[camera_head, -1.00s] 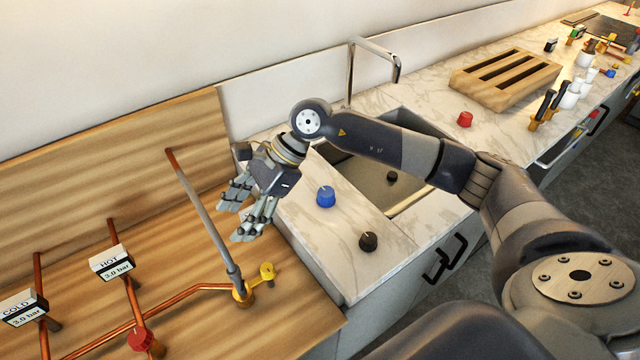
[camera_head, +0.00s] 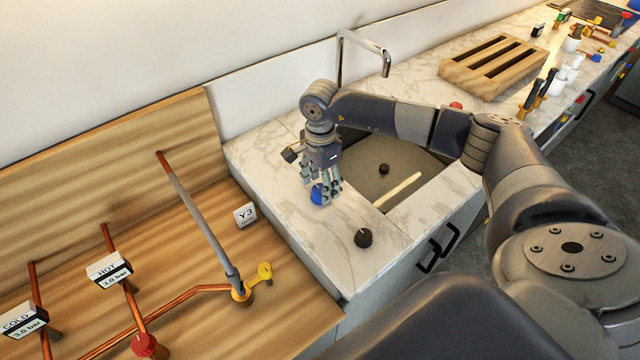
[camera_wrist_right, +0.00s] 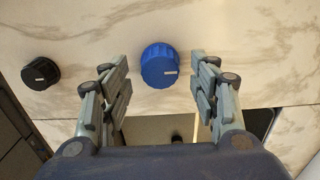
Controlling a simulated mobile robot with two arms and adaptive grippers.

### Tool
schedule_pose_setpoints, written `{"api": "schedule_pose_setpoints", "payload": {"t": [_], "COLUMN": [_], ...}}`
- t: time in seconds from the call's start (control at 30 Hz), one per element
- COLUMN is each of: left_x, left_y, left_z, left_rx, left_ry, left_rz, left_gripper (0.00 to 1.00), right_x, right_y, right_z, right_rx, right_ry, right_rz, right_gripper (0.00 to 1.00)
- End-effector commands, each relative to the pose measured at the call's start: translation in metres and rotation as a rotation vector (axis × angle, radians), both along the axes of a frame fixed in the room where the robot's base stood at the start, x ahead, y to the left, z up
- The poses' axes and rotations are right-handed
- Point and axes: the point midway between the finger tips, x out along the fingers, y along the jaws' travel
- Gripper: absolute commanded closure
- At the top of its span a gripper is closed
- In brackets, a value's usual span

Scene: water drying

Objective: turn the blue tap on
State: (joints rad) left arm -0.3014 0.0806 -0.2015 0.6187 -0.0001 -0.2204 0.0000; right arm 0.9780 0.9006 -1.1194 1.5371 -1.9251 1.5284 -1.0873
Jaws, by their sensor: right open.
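The blue tap (camera_head: 317,194) is a round ribbed knob with a pale pointer line, on the marble counter beside the sink. In the right wrist view the blue tap (camera_wrist_right: 160,66) sits between the spread fingers, slightly ahead of them. My right gripper (camera_head: 325,195) is open and points down over the tap, hiding part of it in the head view. In the right wrist view, gaps show between the tap and both fingers of the right gripper (camera_wrist_right: 162,82). My left gripper is in neither view.
A black knob (camera_head: 363,238) stands on the counter nearer the front edge. The sink (camera_head: 400,165) is behind my right arm, with a metal faucet (camera_head: 363,50) at the back. A wooden rack (camera_head: 492,65) is farther right. A wooden panel with copper pipes (camera_head: 190,285) is at left.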

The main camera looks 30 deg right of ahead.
Motion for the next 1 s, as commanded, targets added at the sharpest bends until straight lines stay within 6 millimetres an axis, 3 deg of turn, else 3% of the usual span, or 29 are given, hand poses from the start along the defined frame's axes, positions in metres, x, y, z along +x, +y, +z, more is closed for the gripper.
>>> {"api": "schedule_pose_setpoints", "payload": {"t": [0.2, 0.5, 0.53, 0.7, 0.73, 1.0], "left_x": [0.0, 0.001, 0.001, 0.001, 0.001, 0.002], "left_y": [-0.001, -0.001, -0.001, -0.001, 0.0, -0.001], "left_z": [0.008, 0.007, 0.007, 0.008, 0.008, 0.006], "left_rx": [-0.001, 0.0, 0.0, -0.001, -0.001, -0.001], "left_ry": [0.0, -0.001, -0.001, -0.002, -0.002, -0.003], "left_rz": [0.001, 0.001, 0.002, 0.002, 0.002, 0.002], "left_gripper": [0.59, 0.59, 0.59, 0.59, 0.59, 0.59], "right_x": [0.0, 0.0, 0.0, 0.0, 0.0, 0.0], "right_y": [0.001, 0.001, 0.001, 0.001, 0.001, 0.001], "right_z": [-0.021, -0.025, -0.024, -0.024, -0.024, -0.025], "right_rx": [0.001, 0.002, 0.002, 0.002, 0.002, 0.002], "right_ry": [0.0, -0.001, -0.001, -0.001, -0.001, -0.001], "right_rz": [0.0, 0.0, 0.0, 0.0, 0.0, -0.011], "right_gripper": [0.44, 0.44, 0.47, 0.85, 0.89, 0.88]}}
